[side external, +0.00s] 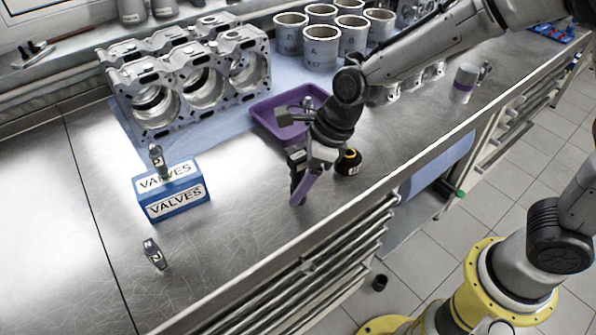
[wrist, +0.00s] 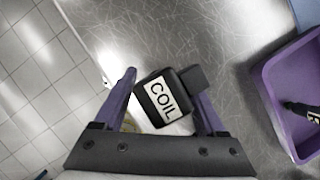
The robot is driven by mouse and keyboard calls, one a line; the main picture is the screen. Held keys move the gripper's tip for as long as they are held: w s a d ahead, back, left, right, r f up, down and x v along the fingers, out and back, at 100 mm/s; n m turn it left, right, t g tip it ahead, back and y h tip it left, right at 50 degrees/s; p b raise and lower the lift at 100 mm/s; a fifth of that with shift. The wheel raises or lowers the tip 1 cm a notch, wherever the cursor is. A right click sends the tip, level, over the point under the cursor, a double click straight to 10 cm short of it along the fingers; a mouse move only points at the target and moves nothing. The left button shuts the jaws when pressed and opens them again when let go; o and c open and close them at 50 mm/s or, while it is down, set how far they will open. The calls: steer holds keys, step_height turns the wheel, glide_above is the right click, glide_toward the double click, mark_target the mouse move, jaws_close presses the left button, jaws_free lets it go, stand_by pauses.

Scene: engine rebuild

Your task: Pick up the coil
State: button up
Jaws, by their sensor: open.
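The coil (wrist: 162,97) shows in the wrist view as a black block with a white label reading COIL and a smaller dark block at its upper right. It lies near the counter's front edge, tilted in the picture. My gripper (wrist: 165,90) is open, with its purple fingers on either side of the coil in this view. I cannot tell how far the fingertips are above it. In the side view my gripper (side external: 303,180) is low over the counter, in front of the purple tray, and a black and yellow thing (side external: 348,162) shows just right of it.
The purple tray (side external: 262,125) holds dark parts and also shows in the wrist view (wrist: 262,90). A blue VALVES box (side external: 160,207) with a small part on top stands left. Another small part (side external: 155,255) lies in front. Engine blocks (side external: 160,110) and cylinders (side external: 320,55) fill the back.

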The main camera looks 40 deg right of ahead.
steer(key=shift+f, duration=0.1)
jaws_close()
stand_by(0.3)
